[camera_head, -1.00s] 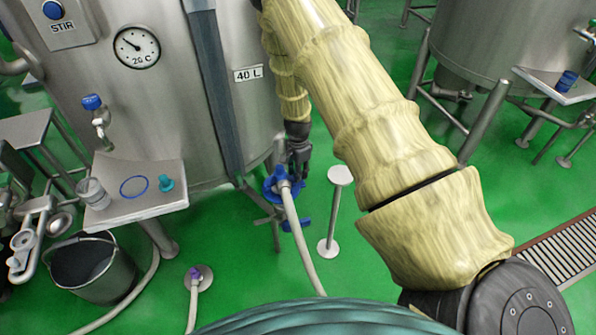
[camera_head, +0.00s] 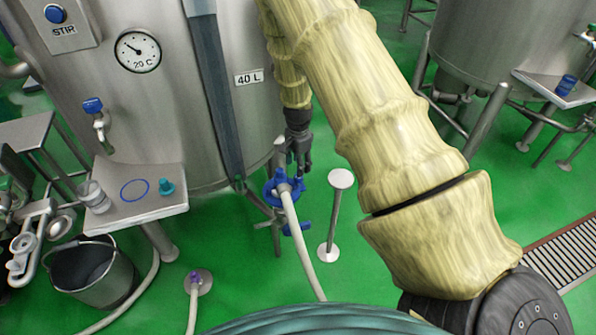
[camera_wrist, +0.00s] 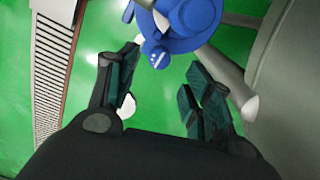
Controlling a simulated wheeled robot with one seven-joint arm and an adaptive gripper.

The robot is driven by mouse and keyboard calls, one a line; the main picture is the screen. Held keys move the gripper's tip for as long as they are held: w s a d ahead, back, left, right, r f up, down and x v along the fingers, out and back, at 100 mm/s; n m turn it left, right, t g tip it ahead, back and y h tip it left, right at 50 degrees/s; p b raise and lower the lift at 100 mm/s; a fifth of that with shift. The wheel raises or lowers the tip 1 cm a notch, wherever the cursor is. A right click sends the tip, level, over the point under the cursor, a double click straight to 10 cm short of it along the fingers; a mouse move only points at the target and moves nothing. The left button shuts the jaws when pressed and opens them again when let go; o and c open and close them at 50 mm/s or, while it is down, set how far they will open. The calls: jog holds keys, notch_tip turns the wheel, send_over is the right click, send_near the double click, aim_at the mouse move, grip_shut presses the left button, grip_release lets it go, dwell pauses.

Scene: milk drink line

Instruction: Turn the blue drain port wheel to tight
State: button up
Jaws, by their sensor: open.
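The blue drain port wheel (camera_head: 284,187) is at the bottom of the steel tank, with a pale hose (camera_head: 300,240) running down from it. In the wrist view the blue wheel (camera_wrist: 190,22) is at the top centre, beyond the fingertips. My gripper (camera_head: 300,168) is just above and to the right of the wheel in the head view. In the wrist view my gripper (camera_wrist: 160,82) is open, its two dark fingers apart with green floor between them. They do not hold the wheel. Whether a fingertip touches it cannot be told. A second blue handle (camera_head: 296,228) is below the wheel.
A small round-topped stand (camera_head: 340,178) is close to the right of the wheel. A steel shelf (camera_head: 160,205) with a cup and a teal part is at the left. A bucket (camera_head: 92,270) stands below it. A floor grate (camera_head: 560,250) is at the right.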

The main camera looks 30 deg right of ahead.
jog(key=shift+r, duration=2.9)
jog(key=shift+f, duration=0.1)
